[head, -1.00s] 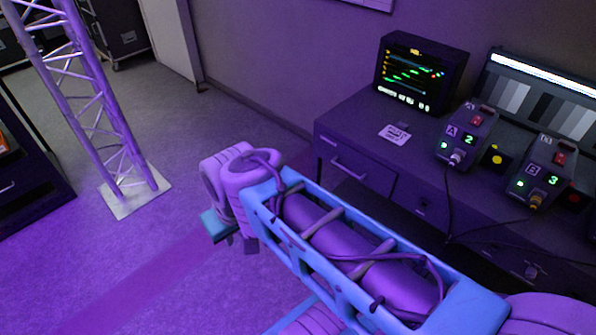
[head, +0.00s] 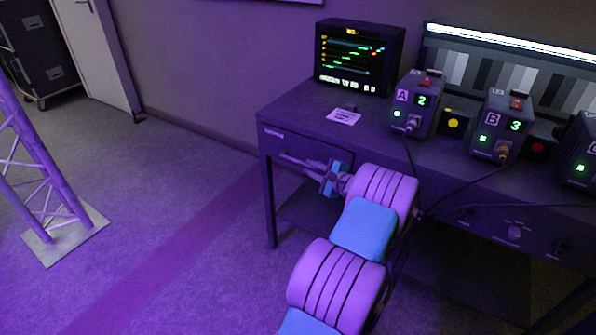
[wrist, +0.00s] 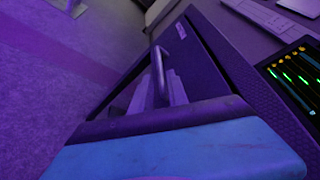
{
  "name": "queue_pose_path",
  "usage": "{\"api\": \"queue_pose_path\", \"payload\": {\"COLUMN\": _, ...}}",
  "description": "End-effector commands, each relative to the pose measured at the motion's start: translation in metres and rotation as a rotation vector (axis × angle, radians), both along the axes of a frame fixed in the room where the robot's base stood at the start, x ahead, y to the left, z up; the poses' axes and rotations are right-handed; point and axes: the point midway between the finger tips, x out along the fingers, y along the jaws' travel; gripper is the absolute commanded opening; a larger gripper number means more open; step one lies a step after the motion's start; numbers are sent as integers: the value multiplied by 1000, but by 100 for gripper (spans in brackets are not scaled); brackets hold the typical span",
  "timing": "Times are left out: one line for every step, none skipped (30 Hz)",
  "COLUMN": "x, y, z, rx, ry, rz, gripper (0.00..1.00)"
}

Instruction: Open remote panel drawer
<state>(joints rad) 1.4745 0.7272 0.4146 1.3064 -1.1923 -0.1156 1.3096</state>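The remote panel drawer (head: 312,150) is at the left end of the dark desk and looks flush with it in the head view. A small pale label is at its upper left. Its bar handle (head: 296,162) shows left of my gripper (head: 328,178), which is at the drawer front. In the wrist view the handle (wrist: 160,62) stands out from the drawer front (wrist: 196,75). My fingers (wrist: 160,94) are at the near end of the handle, seeming to lie on both sides of it. I cannot tell whether they press on it.
On the desk (head: 285,105) stand a monitor (head: 357,60), a white card (head: 343,117) and boxes A (head: 416,103) and B (head: 501,125) with hanging cables. A truss tower (head: 45,185) stands at the left. The floor between is clear.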

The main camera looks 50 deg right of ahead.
Motion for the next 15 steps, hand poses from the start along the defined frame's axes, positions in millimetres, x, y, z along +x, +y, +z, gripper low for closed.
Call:
{"api": "queue_pose_path", "payload": {"x": 8, "y": -1, "z": -1, "rx": -1, "ry": 0, "rz": 3, "gripper": 20}}
{"api": "queue_pose_path", "payload": {"x": 13, "y": -2, "z": -2, "rx": -1, "ry": 0, "rz": 4, "gripper": 20}}
{"api": "queue_pose_path", "payload": {"x": 20, "y": -3, "z": -4, "rx": -2, "ry": 1, "rz": 4, "gripper": 20}}
{"api": "queue_pose_path", "payload": {"x": 26, "y": -4, "z": -6, "rx": -2, "ry": 1, "rz": 5, "gripper": 20}}
{"api": "queue_pose_path", "payload": {"x": 31, "y": -6, "z": -7, "rx": -3, "ry": 2, "rz": 4, "gripper": 20}}
{"api": "queue_pose_path", "payload": {"x": 39, "y": -8, "z": -9, "rx": -2, "ry": 2, "rz": 5, "gripper": 20}}
{"api": "queue_pose_path", "payload": {"x": 45, "y": -9, "z": -10, "rx": -2, "ry": 2, "rz": 5, "gripper": 20}}
{"api": "queue_pose_path", "payload": {"x": 50, "y": -10, "z": -11, "rx": -4, "ry": 2, "rz": 4, "gripper": 20}}
{"api": "queue_pose_path", "payload": {"x": 56, "y": -12, "z": -12, "rx": -3, "ry": 4, "rz": 4, "gripper": 20}}
{"api": "queue_pose_path", "payload": {"x": 59, "y": -13, "z": -13, "rx": -4, "ry": 3, "rz": 3, "gripper": 20}}
{"api": "queue_pose_path", "payload": {"x": 63, "y": -14, "z": -13, "rx": -4, "ry": 3, "rz": 3, "gripper": 20}}
{"api": "queue_pose_path", "payload": {"x": 66, "y": -15, "z": -13, "rx": -4, "ry": 4, "rz": 3, "gripper": 20}}
{"api": "queue_pose_path", "payload": {"x": 68, "y": -15, "z": -14, "rx": -3, "ry": 3, "rz": 2, "gripper": 20}}
{"api": "queue_pose_path", "payload": {"x": 69, "y": -16, "z": -14, "rx": -3, "ry": 4, "rz": 3, "gripper": 20}}
{"api": "queue_pose_path", "payload": {"x": 70, "y": -16, "z": -14, "rx": -3, "ry": 5, "rz": 2, "gripper": 20}}
